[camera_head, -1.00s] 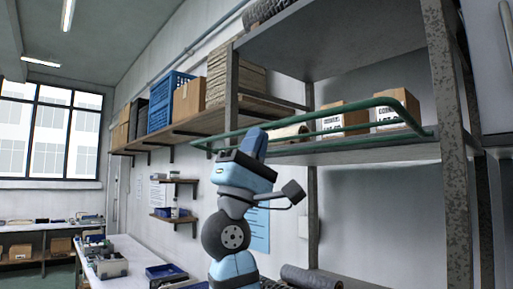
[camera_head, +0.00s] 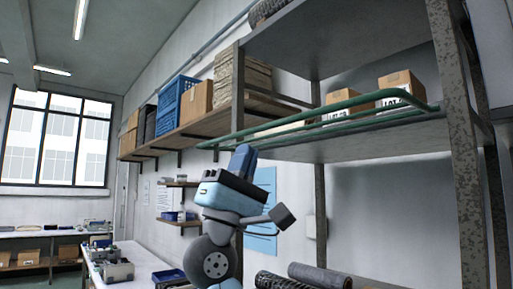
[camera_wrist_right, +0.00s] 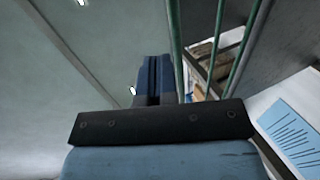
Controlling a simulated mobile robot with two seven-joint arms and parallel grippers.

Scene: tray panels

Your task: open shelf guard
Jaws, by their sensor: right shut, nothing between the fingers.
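The shelf guard (camera_head: 345,104) is a green tubular frame along the front of the upper shelf (camera_head: 390,142). It leans outward, with its outer rail below the tops of the boxes behind it. My right gripper (camera_head: 244,157) points up beneath the guard's left part, fingers shut and empty. In the right wrist view, the dark blue fingers (camera_wrist_right: 153,77) are just left of the guard's green rails (camera_wrist_right: 222,45). I cannot tell whether they touch the guard. My left gripper is not in view.
Cardboard boxes (camera_head: 401,84) stand on the shelf behind the guard. A speckled metal post (camera_head: 455,150) rises at the right. A wall shelf (camera_head: 195,134) at the left holds a blue crate (camera_head: 176,103) and boxes. Dark rolls (camera_head: 320,276) lie below. Open room is at the left.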

